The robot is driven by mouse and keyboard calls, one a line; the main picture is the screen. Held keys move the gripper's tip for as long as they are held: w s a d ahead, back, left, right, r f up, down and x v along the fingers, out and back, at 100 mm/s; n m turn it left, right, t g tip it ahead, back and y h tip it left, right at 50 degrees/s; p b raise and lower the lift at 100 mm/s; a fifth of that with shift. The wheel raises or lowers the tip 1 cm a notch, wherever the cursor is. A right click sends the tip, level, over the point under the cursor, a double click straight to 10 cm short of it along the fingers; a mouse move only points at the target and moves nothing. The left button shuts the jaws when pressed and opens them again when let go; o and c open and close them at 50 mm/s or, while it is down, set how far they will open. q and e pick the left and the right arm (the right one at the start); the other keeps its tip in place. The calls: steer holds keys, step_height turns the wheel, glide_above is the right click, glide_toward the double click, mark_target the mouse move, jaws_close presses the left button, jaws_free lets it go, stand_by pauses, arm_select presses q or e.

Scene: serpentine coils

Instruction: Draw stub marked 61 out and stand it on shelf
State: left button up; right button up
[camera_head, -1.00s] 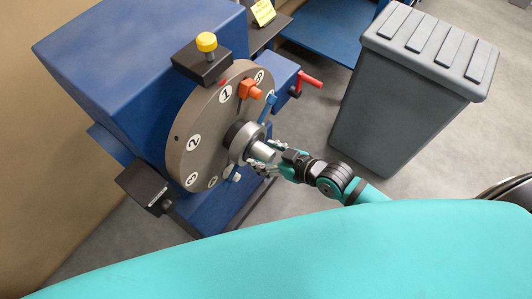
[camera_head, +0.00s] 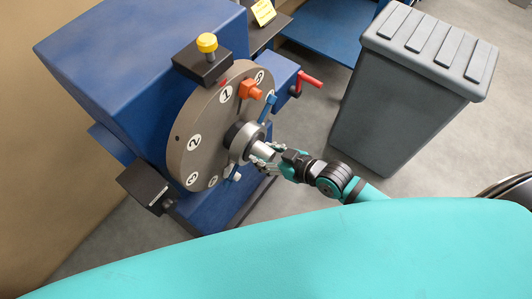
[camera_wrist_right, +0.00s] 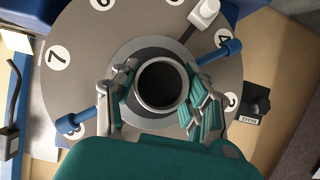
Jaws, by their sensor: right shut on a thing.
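The stub (camera_head: 264,151) is a short, hollow grey cylinder at the centre of the round brown disc (camera_head: 205,150). Its open end and rim (camera_wrist_right: 161,107) face the right wrist camera. I cannot read any mark 61 on it. My right gripper (camera_head: 266,160) is shut on the stub, with fingers on both sides of it in the right wrist view (camera_wrist_right: 158,95). A grey collar (camera_head: 241,145) surrounds the stub near the disc. A blue surface (camera_head: 318,34) at the back may be the shelf; I cannot be sure. My left gripper is not in view.
The disc is on a blue machine (camera_head: 130,70). A grey bin (camera_head: 400,90) stands at right; open floor lies between.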

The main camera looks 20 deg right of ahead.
jaws_close()
steer(key=shift+r, duration=0.1)
steer(key=s+d+p, duration=0.3)
steer(key=s+d, duration=0.3)
steer(key=s, duration=0.2)
steer(key=shift+s+d, duration=0.3)
steer(key=shift+d, duration=0.1)
stand_by(1.0)
